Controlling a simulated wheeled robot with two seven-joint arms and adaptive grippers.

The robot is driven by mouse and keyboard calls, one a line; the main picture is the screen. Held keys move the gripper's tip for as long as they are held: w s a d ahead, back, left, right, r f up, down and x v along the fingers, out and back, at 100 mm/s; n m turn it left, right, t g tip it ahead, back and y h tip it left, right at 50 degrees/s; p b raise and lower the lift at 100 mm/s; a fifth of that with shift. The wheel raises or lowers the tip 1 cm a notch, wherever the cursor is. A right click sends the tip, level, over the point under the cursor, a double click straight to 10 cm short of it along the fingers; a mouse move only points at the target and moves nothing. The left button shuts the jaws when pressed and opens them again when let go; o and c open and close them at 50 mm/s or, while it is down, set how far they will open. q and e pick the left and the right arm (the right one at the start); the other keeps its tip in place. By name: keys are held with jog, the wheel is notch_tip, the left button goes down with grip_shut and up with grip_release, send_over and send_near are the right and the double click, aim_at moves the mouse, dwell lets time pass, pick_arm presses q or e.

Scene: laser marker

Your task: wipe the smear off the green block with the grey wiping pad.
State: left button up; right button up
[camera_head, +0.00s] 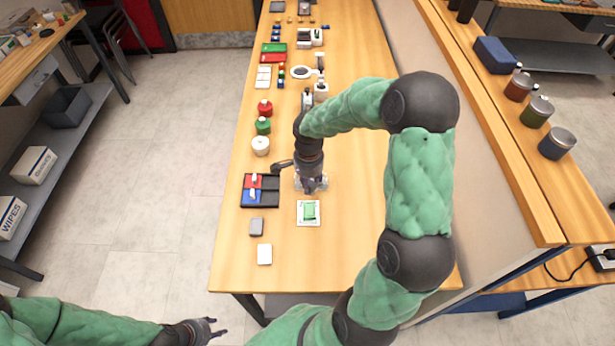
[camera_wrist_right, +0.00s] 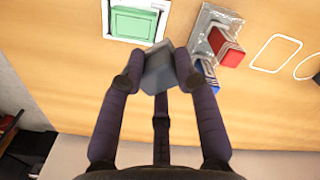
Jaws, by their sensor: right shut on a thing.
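The green block (camera_head: 309,211) lies in a white square holder (camera_head: 301,223) on the bench. It also shows at the top of the right wrist view (camera_wrist_right: 134,22). I cannot make out a smear on it. My right gripper (camera_head: 311,188) is just beyond the green block in the head view. In the right wrist view my right gripper (camera_wrist_right: 160,70) is shut on the grey wiping pad (camera_wrist_right: 159,75), which is apart from the green block in the picture. My left gripper (camera_head: 217,328) is low at the left, off the bench, with its fingers apart and empty.
A black tray (camera_head: 270,191) with red and blue pieces stands left of my right gripper. Red, green and white jars (camera_head: 260,146) stand farther back. The near right bench top is clear.

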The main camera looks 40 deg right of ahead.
jog(key=shift+r+p, duration=0.4)
jog(key=shift+r, duration=0.55)
